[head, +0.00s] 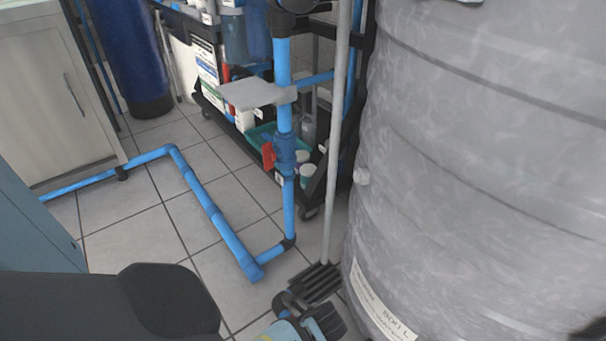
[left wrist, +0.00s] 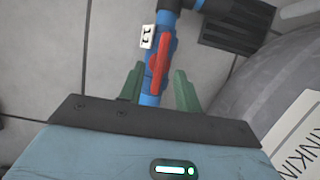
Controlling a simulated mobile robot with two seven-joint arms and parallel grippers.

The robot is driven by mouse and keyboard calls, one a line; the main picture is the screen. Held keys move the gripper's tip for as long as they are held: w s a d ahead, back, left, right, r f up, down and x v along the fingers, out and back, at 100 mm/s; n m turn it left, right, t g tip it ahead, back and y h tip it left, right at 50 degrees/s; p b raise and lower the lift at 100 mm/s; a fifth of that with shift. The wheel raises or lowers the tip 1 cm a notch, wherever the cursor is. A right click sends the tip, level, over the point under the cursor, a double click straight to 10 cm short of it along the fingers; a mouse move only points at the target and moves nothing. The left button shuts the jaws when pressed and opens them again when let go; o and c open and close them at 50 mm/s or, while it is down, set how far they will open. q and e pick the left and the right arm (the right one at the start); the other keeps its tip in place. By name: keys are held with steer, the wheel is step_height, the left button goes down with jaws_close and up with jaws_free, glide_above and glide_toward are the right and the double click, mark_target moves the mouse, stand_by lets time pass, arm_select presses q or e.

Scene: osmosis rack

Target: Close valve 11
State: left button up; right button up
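In the left wrist view, a valve with a long red lever handle (left wrist: 160,64) sits on a blue pipe (left wrist: 149,101). The lever lies roughly along the pipe, slightly tilted. A small white tag (left wrist: 148,37) with dark marks, seemingly 11, is beside the valve's upper end. My left gripper (left wrist: 158,69) is open, its two green fingers on either side of the lever and pipe, with gaps visible. In the head view, the bottom centre is crowded and I cannot make out this valve's handle there. My right gripper is not in view.
Another red-handled valve (head: 268,155) is on the upright blue pipe (head: 283,110). A large grey tank (head: 480,170) fills the right. A dark slotted base (head: 316,282) with a pole stands beside it. Blue pipes (head: 205,200) cross the tiled floor, with a cabinet (head: 45,90) at left.

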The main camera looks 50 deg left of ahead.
arm_select(q)
steer(key=shift+b+x, duration=0.7)
steer(key=shift+x, duration=0.8)
steer(key=shift+r, duration=0.1)
jaws_close()
